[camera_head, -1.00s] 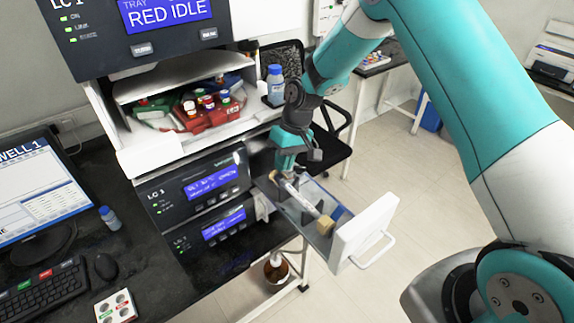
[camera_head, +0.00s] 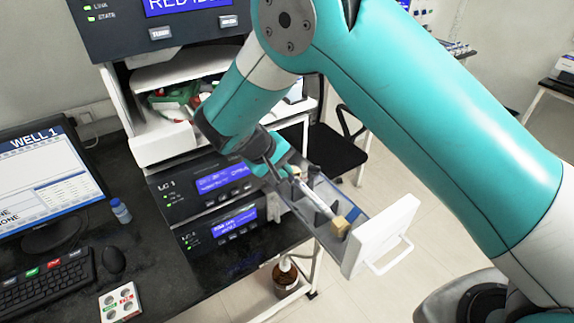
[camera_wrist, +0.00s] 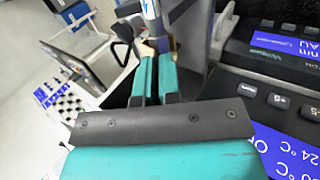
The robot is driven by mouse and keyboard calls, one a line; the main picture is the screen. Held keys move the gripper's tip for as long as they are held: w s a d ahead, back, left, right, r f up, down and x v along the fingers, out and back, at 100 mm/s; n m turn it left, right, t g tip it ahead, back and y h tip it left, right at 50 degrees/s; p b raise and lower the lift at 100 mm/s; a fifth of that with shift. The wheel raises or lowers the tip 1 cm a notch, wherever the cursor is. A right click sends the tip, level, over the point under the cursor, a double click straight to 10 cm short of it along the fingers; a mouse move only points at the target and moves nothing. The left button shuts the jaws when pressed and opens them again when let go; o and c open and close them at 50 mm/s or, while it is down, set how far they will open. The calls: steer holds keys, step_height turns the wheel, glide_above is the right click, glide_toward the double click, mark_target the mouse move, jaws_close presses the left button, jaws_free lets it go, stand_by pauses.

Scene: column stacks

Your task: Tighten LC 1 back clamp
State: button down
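The LC 1 unit (camera_head: 167,186) is the upper of two dark instruments with blue displays. A clear drawer (camera_head: 352,205) with a white front stands pulled out on its right side. A pale column (camera_head: 312,196) with a tan end cap (camera_head: 340,226) lies along the drawer. A dark upright piece (camera_head: 314,171) stands beside the column; I cannot tell which clamp it is. My gripper (camera_head: 283,170) is at the drawer's inner end, by the column's back end. In the wrist view, its teal fingers (camera_wrist: 155,66) are close together near the column (camera_wrist: 151,14). The back clamp is not clearly visible.
A second unit (camera_head: 192,240) sits below. A shelf with green and red items (camera_head: 175,97) is above. A monitor (camera_head: 45,180), a keyboard (camera_head: 45,285) and a small blue-capped bottle (camera_head: 120,210) are on the bench at left. A brown bottle (camera_head: 285,275) stands low beneath the drawer.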

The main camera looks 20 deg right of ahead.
steer(key=shift+s+a+f+t+h, duration=0.1)
steer(key=shift+a+f+t+h, duration=0.1)
steer(key=shift+h, duration=0.35)
steer(key=shift+a+f+t+h, duration=0.1)
steer(key=shift+a+h, duration=0.1)
steer(key=shift+h, duration=0.35)
steer(key=c, duration=1.3)
jaws_free()
steer(key=shift+f, duration=0.1)
steer(key=p+v, duration=0.4)
steer(key=v, duration=1.3)
steer(key=shift+s+a, duration=0.1)
steer(key=shift+a, duration=0.05)
